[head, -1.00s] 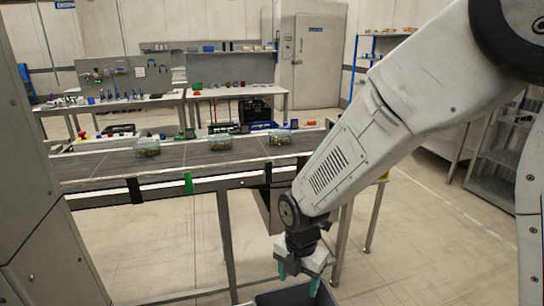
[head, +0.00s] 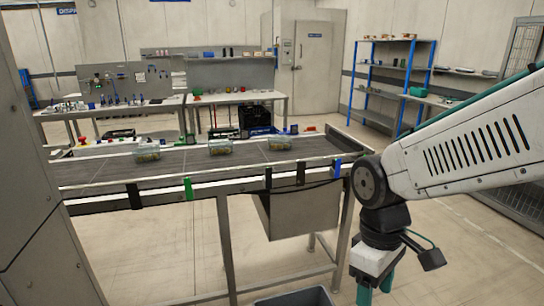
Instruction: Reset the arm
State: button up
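My gripper (head: 374,290) hangs at the lower right of the head view, pointing down, with green fingers that run toward the bottom edge. It is to the right of the conveyor and of the grey crate (head: 300,297) at the bottom edge. Its fingertips are not clearly seen, so I cannot tell whether it is open or shut. Nothing visible hangs from it. My arm enters from the right edge.
A conveyor (head: 100,172) runs across the left and middle, carrying three clear packs, one at its right part (head: 279,142). A grey bin (head: 300,212) hangs beneath its front edge. Workbenches (head: 235,97) and a blue shelf rack (head: 385,85) stand behind.

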jog(key=s+d+r+m+t, duration=0.3)
jog(key=s+d+r+m, duration=0.5)
jog(key=r, duration=0.1)
jog(key=shift+s+d+y, duration=0.3)
jog(key=shift+d, duration=0.05)
jog(key=shift+c, duration=0.3)
